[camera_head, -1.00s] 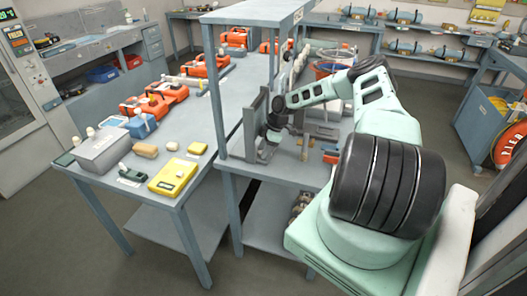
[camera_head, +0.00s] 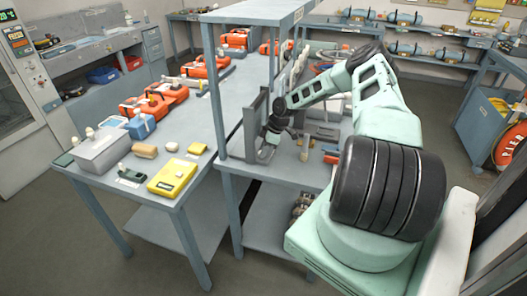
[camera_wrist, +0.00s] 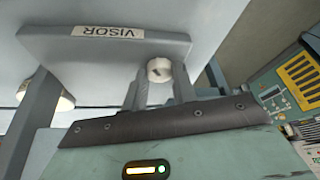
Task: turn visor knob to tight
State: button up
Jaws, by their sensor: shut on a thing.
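The grey panel (camera_wrist: 110,60) with a "VISOR" label (camera_wrist: 107,31), upside down in the wrist view, fills the upper part of that view. A round cream knob (camera_wrist: 159,70) with a dark mark on its face stands below the label. My gripper (camera_wrist: 162,82) has its two grey fingers on either side of this knob, shut on it. In the head view my gripper (camera_head: 266,141) is at the upright panel on the bench under the shelf frame. The knob is too small or hidden to make out there.
Another pale round part (camera_wrist: 48,93) shows at the left of the wrist view, beside a grey post. In the head view a shelf post (camera_head: 215,90) stands left of my gripper, and orange breathing sets (camera_head: 165,93) lie on the left table.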

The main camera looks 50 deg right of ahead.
jog(key=m+h+b, duration=0.1)
jog(key=m+b, duration=0.1)
jog(key=m, duration=0.2)
jog(key=shift+a+t, duration=0.1)
jog(key=shift+t, duration=0.3)
jog(key=shift+s+m+t+h+b, duration=0.1)
jog(key=shift+m+t+h+b, duration=0.2)
jog(key=shift+m+h+b, duration=0.85)
jog(key=shift+m+y, duration=0.35)
jog(key=shift+m, duration=0.2)
jog(key=o, duration=0.7)
jog(key=shift+r, duration=0.1)
jog(key=b+v, duration=0.2)
jog(key=v, duration=1.5)
jog(key=shift+r, duration=0.1)
